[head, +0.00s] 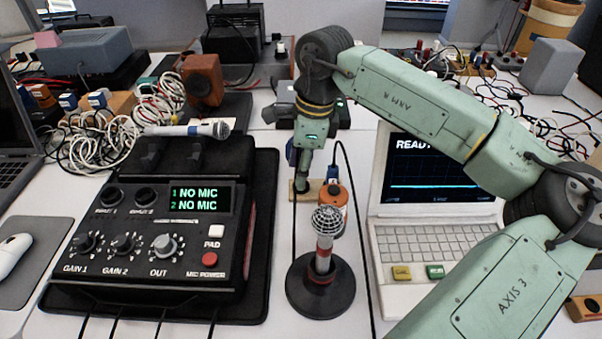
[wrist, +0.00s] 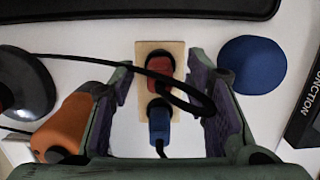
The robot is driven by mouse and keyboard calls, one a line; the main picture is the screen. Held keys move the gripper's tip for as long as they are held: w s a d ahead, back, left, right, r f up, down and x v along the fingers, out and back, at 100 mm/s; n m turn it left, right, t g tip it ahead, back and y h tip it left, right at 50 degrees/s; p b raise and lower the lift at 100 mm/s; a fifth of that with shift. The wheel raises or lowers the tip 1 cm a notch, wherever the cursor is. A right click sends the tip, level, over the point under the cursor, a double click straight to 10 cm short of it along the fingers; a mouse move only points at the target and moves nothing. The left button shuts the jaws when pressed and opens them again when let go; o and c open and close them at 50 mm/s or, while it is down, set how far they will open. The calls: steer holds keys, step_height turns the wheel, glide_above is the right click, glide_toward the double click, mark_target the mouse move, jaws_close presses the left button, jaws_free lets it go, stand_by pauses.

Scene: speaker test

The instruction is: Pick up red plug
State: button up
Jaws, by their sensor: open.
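The red plug (wrist: 160,70) stands in a pale wooden block (wrist: 151,48) in the wrist view, with a black cable running from it. A blue plug (wrist: 159,127) sits in front of it, nearer my wrist camera. My gripper (wrist: 163,82) is open, with one purple-padded finger on each side of the block and nothing visibly held. A loop of black cable passes by the red plug and reaches the right finger. In the head view my gripper (head: 303,172) points down over the wooden block (head: 313,190); the red plug cannot be made out there.
A blue disc (wrist: 253,65) lies to the right, near a dark box (wrist: 305,105). In the head view, a microphone on a round stand (head: 321,287) is in front, an audio box (head: 150,235) left, a laptop (head: 436,245) right.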

steer(key=shift+f, duration=0.1)
steer(key=shift+c, duration=0.3)
jaws_close()
stand_by(0.4)
step_height(320, 180, up, 28)
stand_by(0.4)
